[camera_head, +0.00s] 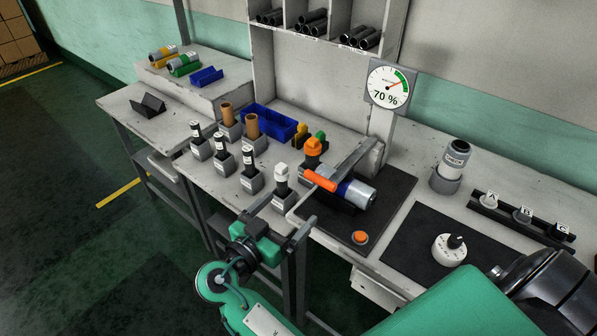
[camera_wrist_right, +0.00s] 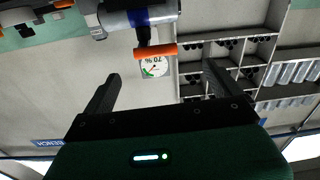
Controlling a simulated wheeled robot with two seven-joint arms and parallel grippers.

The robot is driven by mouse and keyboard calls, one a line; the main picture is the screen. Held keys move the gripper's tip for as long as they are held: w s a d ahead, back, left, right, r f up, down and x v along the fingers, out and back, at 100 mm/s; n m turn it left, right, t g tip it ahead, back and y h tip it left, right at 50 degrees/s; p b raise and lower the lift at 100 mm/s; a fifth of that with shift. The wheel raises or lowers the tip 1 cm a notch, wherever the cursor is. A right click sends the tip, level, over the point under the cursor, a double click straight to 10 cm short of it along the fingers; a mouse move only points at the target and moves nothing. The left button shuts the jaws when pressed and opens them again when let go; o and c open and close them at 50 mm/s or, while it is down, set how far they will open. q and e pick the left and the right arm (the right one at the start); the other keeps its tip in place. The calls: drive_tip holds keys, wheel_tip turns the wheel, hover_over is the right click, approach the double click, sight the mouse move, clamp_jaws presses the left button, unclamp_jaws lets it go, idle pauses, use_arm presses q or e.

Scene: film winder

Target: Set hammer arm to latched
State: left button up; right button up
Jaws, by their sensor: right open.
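The hammer arm is a grey bar (camera_head: 348,163) slanting down from a grey post to an orange handle (camera_head: 320,180). It passes over a silver and blue cylinder (camera_head: 358,194) on a dark mat. The handle also shows in the right wrist view (camera_wrist_right: 155,51), just beyond the fingers. My right gripper (camera_head: 297,205) is open and empty, in front of the handle and apart from it. Its two fingers also show in the wrist view (camera_wrist_right: 160,70). I cannot tell whether the hammer arm is latched. My left gripper is not in view.
A gauge (camera_head: 389,85) reading 70 % stands behind. Several small labelled bottles in grey holders stand left of the gripper, one white-capped (camera_head: 282,177) close by. An orange button (camera_head: 360,237) sits at the mat's front. A white dial (camera_head: 449,249) lies right.

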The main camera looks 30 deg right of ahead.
sight(318, 181)
drive_tip(key=shift+m, duration=0.4)
drive_tip(key=p+x, duration=0.1)
drive_tip(key=x, duration=0.3)
drive_tip(key=r+p+x, duration=0.1)
drive_tip(key=x, duration=0.3)
drive_tip(key=p+x, duration=0.2)
drive_tip(key=x, duration=0.2)
drive_tip(key=shift+s+d+r, duration=0.3)
drive_tip(key=shift+d, duration=0.1)
drive_tip(key=shift+w+d+f, duration=0.1)
drive_tip(key=shift+w+d, duration=0.15)
drive_tip(key=shift+d, duration=0.3)
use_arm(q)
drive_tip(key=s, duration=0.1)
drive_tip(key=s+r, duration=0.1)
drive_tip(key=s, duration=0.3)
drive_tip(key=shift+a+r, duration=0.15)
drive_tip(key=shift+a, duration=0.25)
